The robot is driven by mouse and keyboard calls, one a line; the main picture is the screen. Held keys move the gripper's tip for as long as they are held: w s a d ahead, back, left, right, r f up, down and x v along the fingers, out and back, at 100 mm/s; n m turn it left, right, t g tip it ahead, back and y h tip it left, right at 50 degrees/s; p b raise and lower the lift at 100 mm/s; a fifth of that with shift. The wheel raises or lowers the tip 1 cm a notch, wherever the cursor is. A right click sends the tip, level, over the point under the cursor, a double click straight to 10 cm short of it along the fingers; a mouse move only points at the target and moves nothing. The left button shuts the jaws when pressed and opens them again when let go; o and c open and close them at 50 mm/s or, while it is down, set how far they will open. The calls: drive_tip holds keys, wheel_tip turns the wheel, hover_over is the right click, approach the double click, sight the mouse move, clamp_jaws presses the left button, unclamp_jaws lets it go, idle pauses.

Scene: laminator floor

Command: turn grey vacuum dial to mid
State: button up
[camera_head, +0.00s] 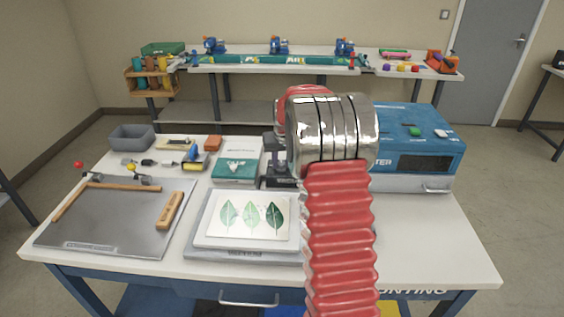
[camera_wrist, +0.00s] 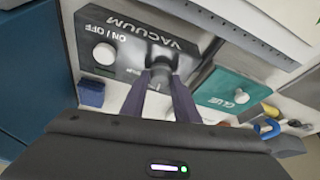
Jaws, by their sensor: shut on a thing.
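The grey vacuum dial (camera_wrist: 160,76) shows in the wrist view on a dark panel marked VACUUM. My gripper (camera_wrist: 160,88) is shut on the dial, with a dark finger on each side of it. The dark vacuum unit (camera_wrist: 125,40) also has a white round knob (camera_wrist: 104,53) beside the words ON / OFF. In the head view, part of the vacuum unit (camera_head: 277,181) shows left of my arm; the arm hides the dial and the gripper there. The fingers cover part of the dial, so its exact setting cannot be read.
A green and white glue box (camera_head: 236,168) stands left of the unit and shows in the wrist view (camera_wrist: 232,90). A blue machine (camera_head: 420,150) stands close on the right. A board with leaf prints (camera_head: 215,236) lies in front.

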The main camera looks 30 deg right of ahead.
drive_tip(key=shift+m, duration=0.6)
drive_tip(key=o, duration=1)
drive_tip(key=shift+o, duration=0.2)
drive_tip(key=shift+r, duration=0.1)
drive_tip(key=v, duration=1.3)
drive_tip(key=shift+a+r, duration=0.2)
drive_tip(key=shift+a, duration=0.15)
drive_tip(key=shift+s, duration=0.2)
